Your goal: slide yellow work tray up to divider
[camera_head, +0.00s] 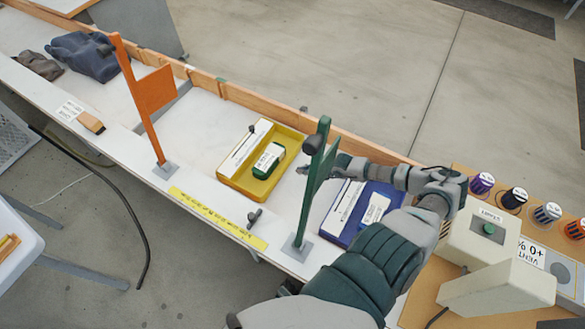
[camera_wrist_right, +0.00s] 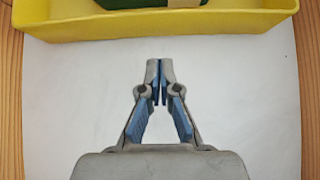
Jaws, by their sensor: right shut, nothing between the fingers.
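The yellow work tray (camera_head: 237,183) lies on the white bench strip between an orange divider (camera_head: 152,92) and a green divider (camera_head: 308,205). It holds a white card (camera_head: 246,146) and a dark green box (camera_head: 268,160) with a white label. White surface shows between the tray and each divider's base. My right gripper (camera_head: 303,170) is by the tray's right side, partly hidden by the green divider. In the right wrist view, my right gripper (camera_wrist_right: 160,66) is shut and empty, and its tips stop short of the tray's wall (camera_wrist_right: 160,28). My left gripper is not in view.
A blue tray (camera_head: 345,232) sits right of the green divider, partly behind my right arm. A wooden rail (camera_head: 240,96) runs along the far edge. A small dark clamp-like piece (camera_head: 254,217) and a yellow label strip (camera_head: 215,216) lie near the front edge.

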